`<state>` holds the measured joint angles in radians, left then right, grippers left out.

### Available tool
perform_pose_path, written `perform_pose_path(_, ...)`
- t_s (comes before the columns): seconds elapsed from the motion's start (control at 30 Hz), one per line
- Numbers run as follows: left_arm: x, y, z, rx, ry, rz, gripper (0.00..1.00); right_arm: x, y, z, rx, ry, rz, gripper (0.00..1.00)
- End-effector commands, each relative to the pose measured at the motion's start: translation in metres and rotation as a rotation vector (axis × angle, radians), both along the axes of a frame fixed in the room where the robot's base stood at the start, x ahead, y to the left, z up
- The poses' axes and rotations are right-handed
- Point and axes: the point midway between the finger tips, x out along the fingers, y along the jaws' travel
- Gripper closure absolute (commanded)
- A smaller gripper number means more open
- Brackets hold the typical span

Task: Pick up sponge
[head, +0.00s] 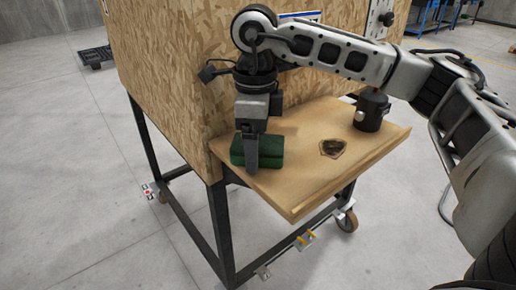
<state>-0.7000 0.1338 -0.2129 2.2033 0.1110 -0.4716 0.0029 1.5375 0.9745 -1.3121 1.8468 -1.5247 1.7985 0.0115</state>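The sponge (271,152) is a dark green block at the left end of the wooden shelf (300,185), close to the upright board. My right arm reaches in from the right, and its gripper (251,155) points straight down at the sponge. One finger shows in front of the sponge's near side and overlaps it. The other finger is hidden behind the sponge or the gripper body, so I cannot tell whether the fingers press on it. The sponge appears to rest on the shelf. My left gripper is not in view.
A dark cylindrical container (371,112) stands at the shelf's back right. A small brown, dark-centred item (332,149) lies mid-shelf. The chipboard panel (170,75) rises beside the gripper. The shelf has a raised front lip and sits on a wheeled metal frame (217,225).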

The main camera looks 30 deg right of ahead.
Motion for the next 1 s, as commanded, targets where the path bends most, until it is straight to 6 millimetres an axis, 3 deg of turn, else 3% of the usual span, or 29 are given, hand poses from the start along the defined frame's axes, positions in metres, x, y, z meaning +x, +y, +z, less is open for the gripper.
perform_pose_path(0.13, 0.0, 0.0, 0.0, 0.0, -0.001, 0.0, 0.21, 0.0, 0.0, 0.0, 0.0, 0.0, 0.0, 0.15)
perform_pose_path(0.3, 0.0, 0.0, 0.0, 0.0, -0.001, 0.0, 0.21, 0.0, 0.0, 0.0, 0.0, 0.0, 0.0, 0.63)
perform_pose_path(0.77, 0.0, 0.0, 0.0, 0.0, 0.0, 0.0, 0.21, 0.001, 0.0, 0.005, 0.001, -0.002, 0.0, 0.67)
perform_pose_path(1.0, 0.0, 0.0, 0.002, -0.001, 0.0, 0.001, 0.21, 0.001, 0.001, 0.034, 0.002, -0.004, 0.002, 0.67)
